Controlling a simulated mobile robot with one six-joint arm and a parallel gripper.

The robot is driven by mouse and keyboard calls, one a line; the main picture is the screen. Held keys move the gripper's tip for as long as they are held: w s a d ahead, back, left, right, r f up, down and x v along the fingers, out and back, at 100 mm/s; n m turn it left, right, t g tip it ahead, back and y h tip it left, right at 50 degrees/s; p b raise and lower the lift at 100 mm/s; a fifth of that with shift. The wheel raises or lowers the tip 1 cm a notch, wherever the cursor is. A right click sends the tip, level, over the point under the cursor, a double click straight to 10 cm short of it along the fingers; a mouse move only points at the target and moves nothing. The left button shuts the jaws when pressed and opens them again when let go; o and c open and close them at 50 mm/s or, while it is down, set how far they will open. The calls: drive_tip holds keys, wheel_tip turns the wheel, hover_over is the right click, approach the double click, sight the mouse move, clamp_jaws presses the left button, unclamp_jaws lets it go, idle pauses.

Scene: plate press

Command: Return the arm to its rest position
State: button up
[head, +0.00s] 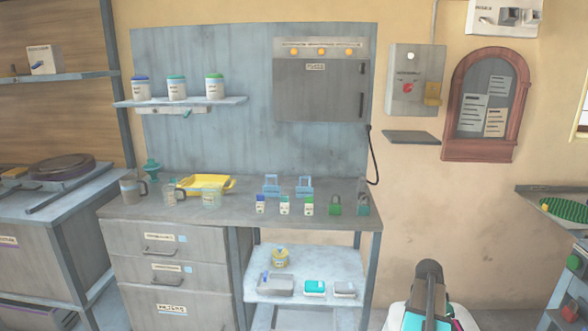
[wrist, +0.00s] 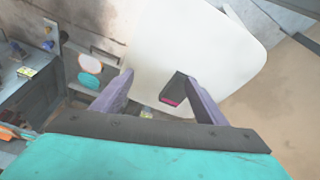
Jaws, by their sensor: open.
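My gripper shows in the wrist view (wrist: 145,92), with its two fingers apart and nothing between them. Below the fingers are a white rounded surface, which I take to be part of my own body, and a bit of floor. In the head view my arm (head: 430,290) shows at the bottom, right of the workbench, folded close to my body. The fingertips cannot be made out in the head view. The arm is apart from the bench and touches nothing that I can see.
The grey workbench (head: 130,212) holds mugs, a yellow tray (head: 222,186), small bottles and blue racks. Its lower shelf (head: 330,268) carries several boxes. Another bench stands at left (head: 85,190), and a counter at the right edge (head: 540,200).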

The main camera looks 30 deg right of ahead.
drive_tip(key=w+a+f+n+t, duration=0.1)
drive_tip(key=w+a+f+n, duration=0.15)
drive_tip(key=w+a, duration=0.5)
drive_tip(key=w+a+f+n+y, duration=0.15)
drive_tip(key=w+a+n, duration=0.25)
drive_tip(key=a, duration=0.6)
drive_tip(key=w+a+f+n+t, duration=0.1)
drive_tip(key=w+a+f+n, duration=0.2)
drive_tip(key=w+a, duration=0.45)
drive_tip(key=s+a+f+n+y, duration=0.15)
drive_tip(key=a+n, duration=0.25)
drive_tip(key=a, duration=0.7)
drive_tip(key=a+f+n, duration=0.2)
drive_tip(key=a+n, duration=0.2)
drive_tip(key=a, duration=0.8)
drive_tip(key=a+f+n, duration=0.2)
drive_tip(key=a+n, duration=0.1)
drive_tip(key=a, duration=0.8)
drive_tip(key=s+d+f+g, duration=0.1)
drive_tip(key=s+f+g, duration=0.2)
drive_tip(key=s+f, duration=0.75)
drive_tip(key=s+f+g, duration=0.2)
drive_tip(key=s+f, duration=0.6)
drive_tip(key=s, duration=0.5)
wheel_tip(320, 180, up, 13)
drive_tip(key=s+g+p, duration=0.1)
drive_tip(key=s+p, duration=0.1)
drive_tip(key=p, duration=1)
drive_tip(key=shift+a+p, duration=0.35)
drive_tip(key=shift+p, duration=0.05)
